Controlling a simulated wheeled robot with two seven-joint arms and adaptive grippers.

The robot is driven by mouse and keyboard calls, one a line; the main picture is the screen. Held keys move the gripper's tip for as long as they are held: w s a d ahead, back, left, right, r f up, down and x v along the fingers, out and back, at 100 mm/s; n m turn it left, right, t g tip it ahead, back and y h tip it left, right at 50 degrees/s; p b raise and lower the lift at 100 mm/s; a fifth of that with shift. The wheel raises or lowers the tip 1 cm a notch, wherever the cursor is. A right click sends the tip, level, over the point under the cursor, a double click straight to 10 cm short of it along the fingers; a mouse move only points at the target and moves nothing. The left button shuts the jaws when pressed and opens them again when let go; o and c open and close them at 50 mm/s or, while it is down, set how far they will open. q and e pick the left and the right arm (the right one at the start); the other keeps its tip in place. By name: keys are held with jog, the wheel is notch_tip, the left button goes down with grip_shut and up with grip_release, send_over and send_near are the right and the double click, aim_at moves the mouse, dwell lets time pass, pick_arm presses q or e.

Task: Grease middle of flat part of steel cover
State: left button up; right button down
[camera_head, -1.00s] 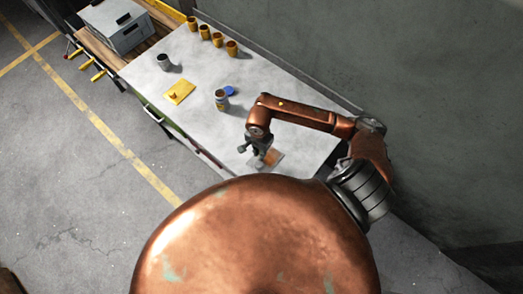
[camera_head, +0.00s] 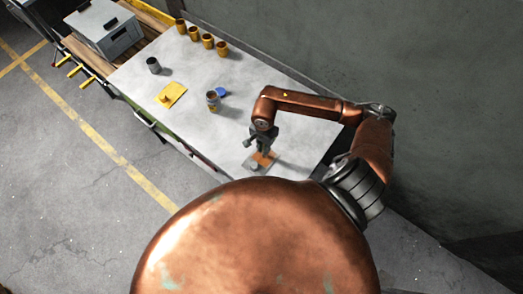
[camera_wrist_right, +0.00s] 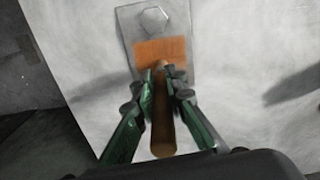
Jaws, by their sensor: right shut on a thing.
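The steel cover (camera_head: 274,165) is a flat grey plate with a hexagonal raised part at one end, lying on the grey table. In the right wrist view the cover (camera_wrist_right: 181,20) has a rectangular orange-brown patch (camera_wrist_right: 160,51) across its flat part. My right gripper (camera_head: 265,150) is above the cover, pointing down. In the wrist view my right gripper (camera_wrist_right: 168,80) is shut on a round brown wooden handle (camera_wrist_right: 163,130). The handle's far end is at the near edge of the patch; I cannot tell whether it touches. My left gripper is out of view.
An open jar (camera_head: 213,103) stands on the table (camera_head: 205,72) beside a blue lid (camera_head: 221,92). A yellow plate (camera_head: 171,95), a dark grey cup (camera_head: 153,65) and several yellow cups (camera_head: 207,41) stand farther back. A wall runs along the right.

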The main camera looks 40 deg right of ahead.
jog(key=shift+w+d+r+b, duration=0.1)
jog(key=shift+w+d+b, duration=0.15)
jog(key=shift+d, duration=0.4)
jog(key=shift+w+d+f+b, duration=0.15)
jog(key=shift+d+b, duration=0.2)
jog(key=shift+d, duration=0.3)
jog(key=shift+w+d+r+b, duration=0.2)
jog(key=shift+d+b, duration=0.1)
jog(key=shift+d, duration=0.35)
jog(key=shift+s+d, duration=0.15)
jog(key=shift+s, duration=0.55)
jog(key=shift+s+a+b, duration=0.2)
jog(key=shift+a+b, duration=0.05)
jog(key=shift+a, duration=0.5)
jog(key=shift+s+a+b, duration=0.2)
jog(key=shift+a+b, duration=0.05)
jog(key=shift+a, duration=0.45)
jog(key=shift+s+a+b, duration=0.15)
jog(key=shift+s+a, duration=0.1)
jog(key=shift+a, duration=0.6)
jog(key=shift+s+a+b, duration=0.2)
jog(key=shift+s+a, duration=0.05)
jog(key=shift+a, duration=0.55)
jog(key=shift+s+a+b, duration=0.15)
jog(key=shift+s+a, duration=0.1)
jog(key=shift+a, duration=0.6)
jog(key=shift+r+p, duration=1.45)
jog(key=shift+r, duration=1.55)
jog(key=shift+r+p, duration=0.65)
jog(key=shift+r, duration=0.8)
